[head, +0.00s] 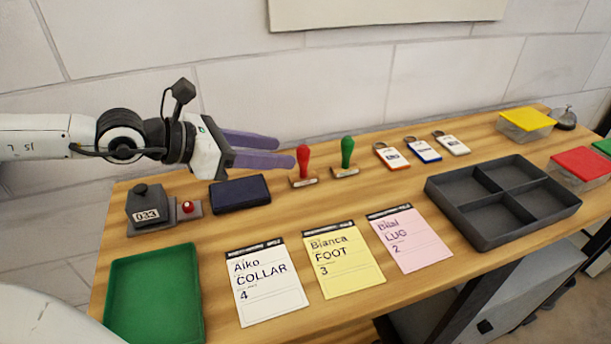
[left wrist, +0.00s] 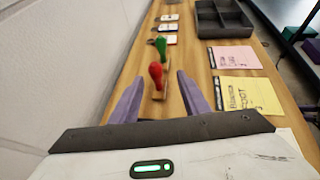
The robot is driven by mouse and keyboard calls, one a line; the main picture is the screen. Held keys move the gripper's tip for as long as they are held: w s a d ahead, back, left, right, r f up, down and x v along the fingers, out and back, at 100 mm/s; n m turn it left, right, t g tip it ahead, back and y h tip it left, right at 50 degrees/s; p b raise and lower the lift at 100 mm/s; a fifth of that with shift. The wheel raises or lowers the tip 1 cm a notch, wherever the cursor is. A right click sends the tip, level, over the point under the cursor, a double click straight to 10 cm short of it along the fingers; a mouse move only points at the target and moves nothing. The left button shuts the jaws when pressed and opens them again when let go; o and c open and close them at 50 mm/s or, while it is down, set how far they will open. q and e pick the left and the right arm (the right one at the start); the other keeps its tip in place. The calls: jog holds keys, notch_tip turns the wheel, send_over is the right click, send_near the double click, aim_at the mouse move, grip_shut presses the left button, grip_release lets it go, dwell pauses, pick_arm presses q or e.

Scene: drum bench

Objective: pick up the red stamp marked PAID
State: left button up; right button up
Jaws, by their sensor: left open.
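The red stamp (head: 303,160) stands upright on the bench, with a red knob handle on a small wooden base. Its PAID marking cannot be read in these frames. My left gripper (head: 275,151) comes in from the left, open, its purple fingers pointing at the red stamp. In the left wrist view the red stamp (left wrist: 157,76) stands ahead, between the lines of the two open fingers (left wrist: 156,96), near their tips; nothing is held. A green stamp (head: 347,155) stands just to the right of the red one, and behind it in the left wrist view (left wrist: 161,46). My right gripper is not in view.
A dark blue pad (head: 240,193) and a numbered device (head: 147,208) lie left of the stamps. Several badges (head: 422,150) lie to the right. Three cards (head: 343,264) lie in front. A green tray (head: 155,298) and a dark divided tray (head: 470,215) flank them. A wall stands behind.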

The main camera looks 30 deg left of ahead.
aim_at(299, 154)
pick_arm(q)
jog(key=shift+w+d+f, duration=0.2)
jog(key=shift+w+f, duration=0.15)
jog(key=shift+w, duration=0.05)
jog(key=shift+w+d+f, duration=0.1)
jog(key=shift+w+d, duration=0.15)
jog(key=shift+w, duration=0.1)
jog(key=shift+w+d+f, duration=0.15)
jog(key=shift+w+f, duration=0.05)
jog(key=shift+w, duration=0.2)
jog(key=shift+w+d+f, duration=0.1)
jog(key=shift+w, duration=0.15)
jog(key=shift+w+d+f+p, duration=0.15)
jog(key=shift+w+p, duration=0.15)
jog(key=shift+p, duration=0.15)
jog(key=x, duration=0.1)
jog(key=p+x, duration=0.1)
jog(key=x, duration=0.1)
jog(key=shift+w+a+f, duration=0.1)
jog(key=shift+a+f, duration=0.1)
jog(key=shift+a, duration=0.1)
jog(key=shift+w+d+f, duration=0.25)
jog(key=shift+w+f, duration=0.1)
jog(key=shift+w, duration=0.05)
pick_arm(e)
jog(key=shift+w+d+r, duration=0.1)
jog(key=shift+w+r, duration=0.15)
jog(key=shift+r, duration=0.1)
pick_arm(q)
jog(key=shift+c, duration=0.4)
